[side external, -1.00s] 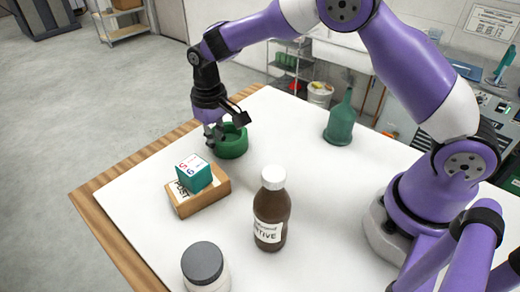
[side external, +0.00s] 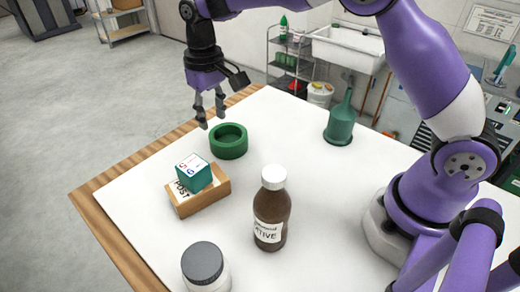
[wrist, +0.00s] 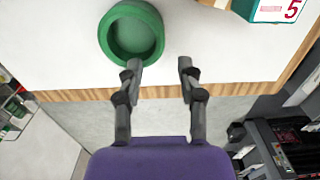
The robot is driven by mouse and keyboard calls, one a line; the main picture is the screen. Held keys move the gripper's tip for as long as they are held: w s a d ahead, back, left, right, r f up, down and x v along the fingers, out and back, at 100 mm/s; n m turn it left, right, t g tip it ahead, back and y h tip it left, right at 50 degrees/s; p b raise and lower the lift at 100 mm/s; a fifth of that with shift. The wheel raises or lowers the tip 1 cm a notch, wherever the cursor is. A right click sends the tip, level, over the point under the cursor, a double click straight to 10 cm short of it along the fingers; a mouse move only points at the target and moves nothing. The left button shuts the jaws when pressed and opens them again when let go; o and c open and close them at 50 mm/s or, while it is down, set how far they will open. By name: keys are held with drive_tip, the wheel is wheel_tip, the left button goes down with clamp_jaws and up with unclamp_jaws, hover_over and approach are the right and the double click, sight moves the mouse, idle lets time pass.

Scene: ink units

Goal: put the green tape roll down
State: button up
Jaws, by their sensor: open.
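The green tape roll (side external: 229,147) lies flat on the white table top near its far left edge. It also shows at the top of the wrist view (wrist: 112,50). My gripper (side external: 210,120) is open and empty, above and slightly left of the roll in the side view, apart from it. In the wrist view, the two fingers (wrist: 160,72) are spread with nothing between them, and one fingertip overlaps the roll's edge in the picture.
A brown bottle (side external: 271,215), a grey-lidded jar (side external: 204,268) and a green funnel-shaped bottle (side external: 341,122) stand on the table. The white surface (side external: 290,135) between them is clear.

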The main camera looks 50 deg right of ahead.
drive_tip(key=s+d+r+t, duration=0.25)
drive_tip(key=s+r, duration=0.35)
drive_tip(key=r, duration=0.4)
drive_tip(key=s+d+f+t, duration=0.1)
drive_tip(key=s+d, duration=0.1)
drive_tip(key=s, duration=0.5)
drive_tip(key=s+d+f+t, duration=0.1)
drive_tip(key=s+d+t, duration=0.1)
drive_tip(key=s, duration=0.4)
drive_tip(key=shift+s+d, duration=0.35)
drive_tip(key=shift+d, duration=0.3)
